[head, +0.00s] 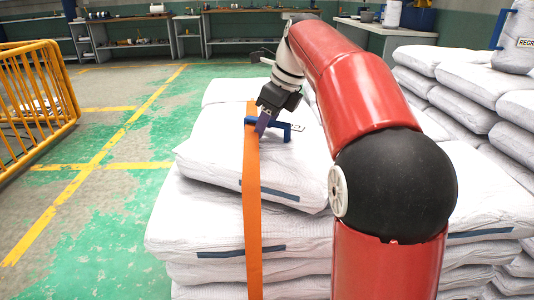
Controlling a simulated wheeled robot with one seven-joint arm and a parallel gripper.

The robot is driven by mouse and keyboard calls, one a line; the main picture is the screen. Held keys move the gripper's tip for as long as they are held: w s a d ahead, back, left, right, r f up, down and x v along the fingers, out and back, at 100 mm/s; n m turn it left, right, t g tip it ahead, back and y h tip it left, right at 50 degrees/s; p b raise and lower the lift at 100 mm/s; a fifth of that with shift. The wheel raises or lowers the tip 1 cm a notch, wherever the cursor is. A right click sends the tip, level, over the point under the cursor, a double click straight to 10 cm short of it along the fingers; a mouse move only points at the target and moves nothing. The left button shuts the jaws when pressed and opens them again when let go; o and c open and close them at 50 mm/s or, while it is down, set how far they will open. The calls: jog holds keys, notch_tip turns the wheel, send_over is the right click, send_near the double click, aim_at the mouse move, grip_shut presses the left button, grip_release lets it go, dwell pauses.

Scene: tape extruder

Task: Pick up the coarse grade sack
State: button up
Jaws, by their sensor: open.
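A white sack (225,150) lies flat on top of the near pallet stack, tilted slightly, with a blue handle (285,127) on its upper face. A small white tag beside the handle is too small to read, so I cannot tell whether this is the coarse grade sack. My gripper (263,124) is open and points down at the blue handle. Its fingertips overlap the handle in the picture; whether they touch or straddle it is unclear. An orange strap (253,220) runs down the front of the stack. My red arm hides the sack's right side.
More white sacks (190,222) lie below. A yellow barrier (45,100) stands at left. Green floor (110,230) left of the stack is clear.

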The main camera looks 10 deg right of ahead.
jog(key=shift+f, duration=0.25)
dwell(0.4)
grip_shut()
dwell(1.3)
jog(key=shift+r, duration=0.15)
